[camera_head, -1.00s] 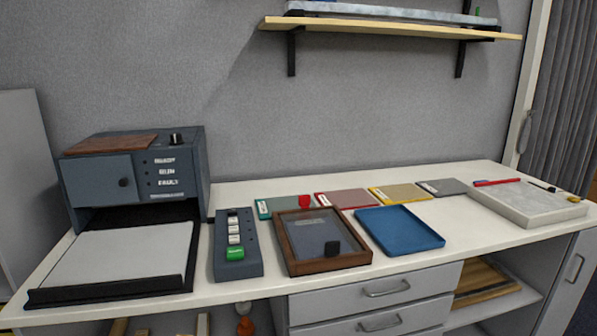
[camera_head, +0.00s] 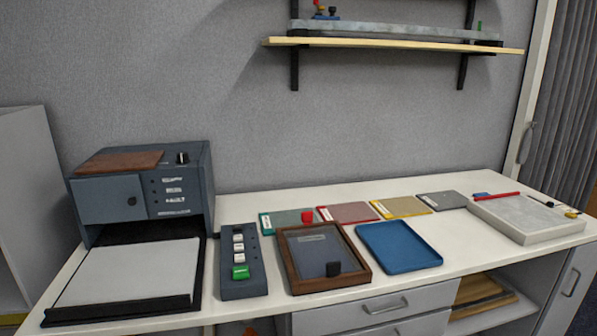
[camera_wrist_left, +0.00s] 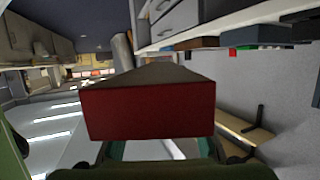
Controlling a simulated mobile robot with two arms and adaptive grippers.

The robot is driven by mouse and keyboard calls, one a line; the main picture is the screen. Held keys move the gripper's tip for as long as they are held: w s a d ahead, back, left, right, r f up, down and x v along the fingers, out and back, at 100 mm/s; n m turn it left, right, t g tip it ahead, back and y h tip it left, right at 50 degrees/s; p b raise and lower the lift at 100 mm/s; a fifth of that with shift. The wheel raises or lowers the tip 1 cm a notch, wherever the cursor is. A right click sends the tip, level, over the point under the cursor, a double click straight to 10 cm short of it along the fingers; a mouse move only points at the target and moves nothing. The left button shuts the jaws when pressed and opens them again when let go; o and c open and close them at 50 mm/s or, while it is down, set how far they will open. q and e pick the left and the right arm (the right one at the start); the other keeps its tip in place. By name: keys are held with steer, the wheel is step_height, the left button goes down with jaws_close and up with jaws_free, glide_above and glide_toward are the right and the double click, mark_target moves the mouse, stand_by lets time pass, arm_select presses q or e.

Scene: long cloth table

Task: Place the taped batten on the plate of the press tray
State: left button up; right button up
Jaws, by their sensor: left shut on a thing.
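The press tray (camera_head: 120,315) is black and slides out at the front of the blue-grey press (camera_head: 150,190) at the left of the head view. Its light grey plate (camera_head: 125,272) is bare. In the left wrist view the batten (camera_wrist_left: 150,112) shows as a long dark bar with a dark red end facing the camera. My left gripper (camera_wrist_left: 160,150) is shut on it; its fingers are mostly hidden behind and below the bar. No tape can be clearly told apart. The head view shows neither gripper nor the batten.
A control box (camera_head: 240,262) with a green button stands right of the tray. A wood-framed panel (camera_head: 290,258), a blue tray (camera_head: 398,245), several coloured cards and a pale slab (camera_head: 530,215) fill the table's right. A wall shelf (camera_head: 390,44) hangs above.

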arm_select(q)
steer(key=d+r+m+g+h, duration=0.1)
steer(key=d+r+m+g, duration=0.2)
steer(key=d, duration=0.3)
steer(key=d+r+m+g+h, duration=0.1)
steer(key=d+r+m+g, duration=0.3)
steer(key=d+m+g, duration=0.1)
steer(key=shift+d+g+h, duration=0.3)
steer(key=shift+d+g, duration=0.2)
steer(key=shift+d, duration=0.5)
arm_select(e)
steer(key=o, duration=0.3)
